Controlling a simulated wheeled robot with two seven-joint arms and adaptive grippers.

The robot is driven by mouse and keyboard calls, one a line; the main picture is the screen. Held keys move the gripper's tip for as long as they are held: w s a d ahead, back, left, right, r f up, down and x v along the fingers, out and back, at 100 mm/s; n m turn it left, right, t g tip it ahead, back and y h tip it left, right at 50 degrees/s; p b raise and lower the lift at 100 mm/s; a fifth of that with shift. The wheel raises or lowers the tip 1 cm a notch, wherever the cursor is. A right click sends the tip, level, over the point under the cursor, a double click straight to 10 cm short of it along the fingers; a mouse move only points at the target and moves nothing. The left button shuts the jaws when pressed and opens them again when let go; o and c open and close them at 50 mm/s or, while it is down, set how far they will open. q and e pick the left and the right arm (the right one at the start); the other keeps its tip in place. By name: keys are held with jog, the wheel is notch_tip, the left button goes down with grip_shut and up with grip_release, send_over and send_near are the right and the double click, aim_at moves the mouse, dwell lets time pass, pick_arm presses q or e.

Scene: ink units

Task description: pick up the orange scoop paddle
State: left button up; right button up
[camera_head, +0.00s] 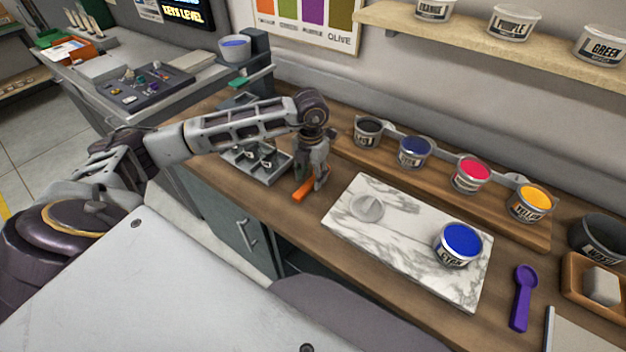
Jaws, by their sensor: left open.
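The orange scoop paddle (304,190) lies on the wooden counter, left of the marble slab. Only its orange handle shows clearly; the rest is hidden by my gripper. My left gripper (313,184) points down right at the paddle, with its fingers open around or just beside it. I cannot tell if the fingers touch it. My right gripper is not in view.
The marble slab (400,258) holds a tub of blue ink (458,244). A grey tray (257,163) is left of my gripper. Ink tubs stand on a wooden riser (432,188) behind. A purple scoop (522,297) lies at right.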

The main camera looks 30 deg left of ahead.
pick_arm(q)
jog(key=shift+f, duration=0.95)
grip_shut()
